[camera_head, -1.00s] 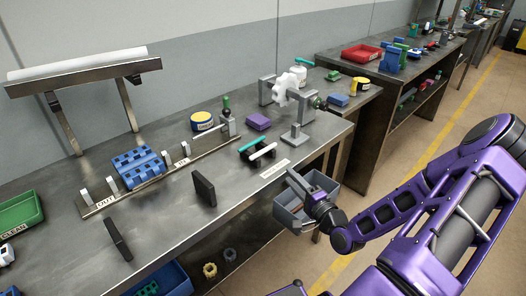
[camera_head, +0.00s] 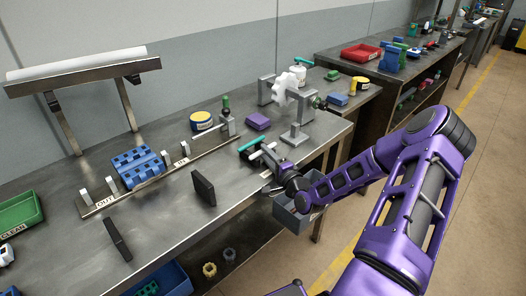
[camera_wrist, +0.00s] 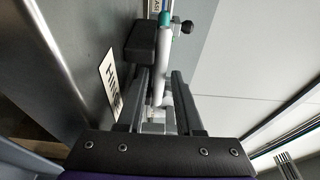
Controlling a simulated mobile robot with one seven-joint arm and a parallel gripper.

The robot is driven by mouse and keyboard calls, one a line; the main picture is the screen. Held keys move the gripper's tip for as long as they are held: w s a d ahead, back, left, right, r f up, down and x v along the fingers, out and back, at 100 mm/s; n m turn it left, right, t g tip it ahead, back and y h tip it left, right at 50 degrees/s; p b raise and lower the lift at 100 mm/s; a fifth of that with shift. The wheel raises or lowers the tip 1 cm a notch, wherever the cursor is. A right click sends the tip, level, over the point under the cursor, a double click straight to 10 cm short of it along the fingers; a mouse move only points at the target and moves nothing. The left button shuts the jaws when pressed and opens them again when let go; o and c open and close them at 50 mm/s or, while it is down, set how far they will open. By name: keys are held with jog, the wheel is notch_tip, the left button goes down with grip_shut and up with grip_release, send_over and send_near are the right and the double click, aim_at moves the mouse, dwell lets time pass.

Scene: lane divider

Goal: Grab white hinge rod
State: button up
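The white hinge rod (camera_wrist: 161,72) shows in the wrist view, running up between the two fingers of my gripper (camera_wrist: 161,82). The fingers stand apart with a gap visible around the rod, so the gripper looks open. In the head view, my gripper (camera_head: 267,163) is at the front edge of the bench, over the rod's place, and mostly hides the rod. A black block (camera_wrist: 140,42) is beside the white rod in the wrist view.
A label (camera_wrist: 109,82) is on the bench beside the left finger. A grey bin (camera_head: 295,217) hangs at the bench edge below my arm. A grey stand (camera_head: 296,135) with a white knob is close behind on the right. A black upright plate (camera_head: 203,188) stands to the left.

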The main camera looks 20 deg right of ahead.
grip_shut()
jog(key=shift+r, duration=0.15)
